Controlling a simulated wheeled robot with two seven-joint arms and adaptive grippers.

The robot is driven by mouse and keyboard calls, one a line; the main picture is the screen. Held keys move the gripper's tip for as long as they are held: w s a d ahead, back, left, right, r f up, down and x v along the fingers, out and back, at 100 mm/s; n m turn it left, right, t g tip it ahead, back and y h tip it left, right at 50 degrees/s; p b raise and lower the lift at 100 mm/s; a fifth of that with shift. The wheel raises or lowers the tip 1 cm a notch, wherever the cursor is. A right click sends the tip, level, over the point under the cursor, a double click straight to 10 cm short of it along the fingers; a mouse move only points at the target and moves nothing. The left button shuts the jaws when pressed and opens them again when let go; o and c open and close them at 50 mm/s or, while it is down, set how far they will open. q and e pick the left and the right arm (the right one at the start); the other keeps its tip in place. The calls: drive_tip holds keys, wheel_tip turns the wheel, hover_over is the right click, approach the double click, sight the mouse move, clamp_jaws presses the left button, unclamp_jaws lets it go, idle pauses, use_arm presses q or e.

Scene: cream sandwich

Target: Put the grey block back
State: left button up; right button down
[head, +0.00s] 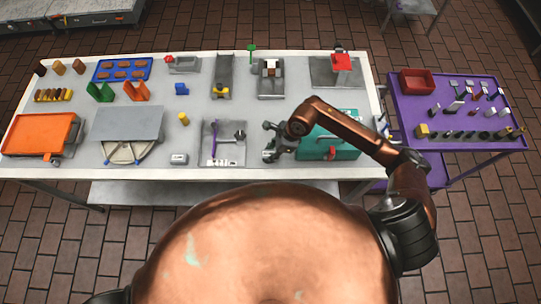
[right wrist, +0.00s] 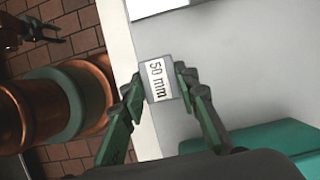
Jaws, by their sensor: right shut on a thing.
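My right gripper (head: 268,141) is over the front part of the table, left of the teal box. In the right wrist view my right gripper (right wrist: 158,84) is shut on a grey block (right wrist: 148,66) with a white "50 mm" label. The block sits between the two fingertips, label facing the camera. In the head view I cannot make out the held block clearly. Another small grey labelled block (head: 179,159) lies near the table's front edge. A dark claw-like part, probably my left gripper (right wrist: 38,28), shows over the floor in the right wrist view.
The teal box (head: 325,146) with a red handle is close to my right arm. A grey tray with a purple piece (head: 220,155) lies left of the gripper. A purple side table (head: 465,155) holds a red bin (head: 417,82) and several tools.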

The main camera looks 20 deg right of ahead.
wheel_tip(320, 180, down, 3)
drive_tip(key=shift+w+f+p, duration=0.1)
drive_tip(key=shift+p, duration=0.4)
drive_tip(key=shift+f, duration=0.1)
drive_tip(key=shift+f, duration=0.1)
drive_tip(key=c, duration=1.5)
unclamp_jaws()
drive_tip(key=shift+d+r, duration=0.15)
drive_tip(key=shift+r, duration=0.3)
drive_tip(key=b+v, duration=0.1)
drive_tip(key=v, duration=1)
drive_tip(key=shift+r, duration=0.2)
